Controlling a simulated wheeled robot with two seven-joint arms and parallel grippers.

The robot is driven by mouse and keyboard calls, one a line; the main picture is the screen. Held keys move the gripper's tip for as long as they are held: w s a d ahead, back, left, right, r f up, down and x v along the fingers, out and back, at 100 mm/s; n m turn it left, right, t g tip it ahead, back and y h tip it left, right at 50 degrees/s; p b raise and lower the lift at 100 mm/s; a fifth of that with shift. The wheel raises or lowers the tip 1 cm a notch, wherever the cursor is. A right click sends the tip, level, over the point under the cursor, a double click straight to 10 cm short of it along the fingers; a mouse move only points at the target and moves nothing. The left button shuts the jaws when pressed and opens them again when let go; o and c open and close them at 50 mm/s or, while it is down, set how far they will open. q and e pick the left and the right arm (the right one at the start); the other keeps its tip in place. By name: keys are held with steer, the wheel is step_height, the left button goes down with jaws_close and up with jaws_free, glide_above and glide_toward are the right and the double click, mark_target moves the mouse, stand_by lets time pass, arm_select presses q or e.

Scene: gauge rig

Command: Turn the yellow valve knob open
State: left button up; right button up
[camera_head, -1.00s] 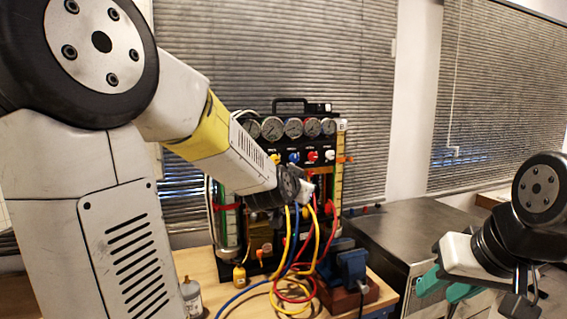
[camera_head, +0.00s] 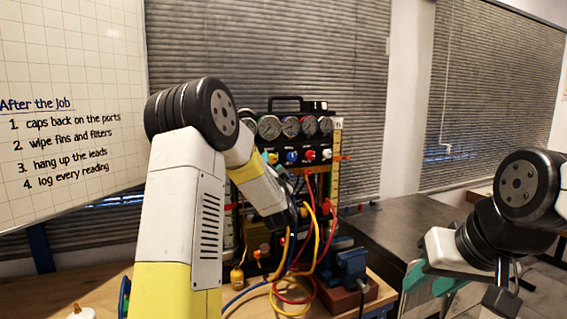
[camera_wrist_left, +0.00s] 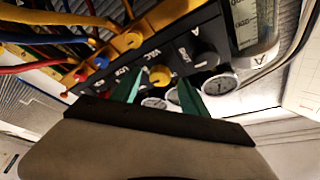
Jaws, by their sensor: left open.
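The yellow valve knob (camera_head: 273,158) is on the black front of the gauge rig (camera_head: 335,160), at the left of a row of coloured knobs. In the left wrist view the yellow knob (camera_wrist_left: 160,76) shows by the VAC label, between the two green fingertips of my left gripper (camera_wrist_left: 160,80). The fingers are apart, one on each side of it; I cannot tell whether they touch it. In the head view my own arm hides most of that gripper. My right gripper (camera_head: 434,284) is at the lower right with its green fingers apart, away from the rig.
Yellow, blue and red hoses (camera_head: 310,230) hang in front of the rig. A blue vise (camera_head: 350,265) stands on the bench at its right. Round gauges (camera_head: 290,127) line the top.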

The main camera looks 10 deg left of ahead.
arm_select(q)
steer(key=shift+x, duration=1.05)
jaws_close()
steer(key=shift+d+f+n, duration=0.1)
steer(key=shift+n, duration=0.3)
steer(key=n+y, duration=0.2)
steer(key=n, duration=0.2)
steer(key=shift+d, duration=0.1)
steer(key=n+y, duration=0.2)
steer(key=n, duration=0.2)
steer(key=n+g+y, duration=0.1)
steer(key=n+y, duration=0.1)
steer(key=n, duration=0.2)
steer(key=shift+w+d+g, duration=0.1)
steer(key=shift+g, duration=0.2)
steer(key=n+g+y, duration=0.1)
steer(key=n, duration=0.2)
steer(key=n+g+y, duration=0.1)
steer(key=n, duration=0.2)
steer(key=shift+w+d+n+y, duration=0.1)
steer(key=shift+n+y, duration=0.2)
steer(key=n+g, duration=0.1)
steer(key=n, duration=0.1)
steer(key=n+g+y, duration=0.1)
steer(key=n+g, duration=0.1)
steer(key=n, duration=0.1)
steer(key=shift+n, duration=0.6)
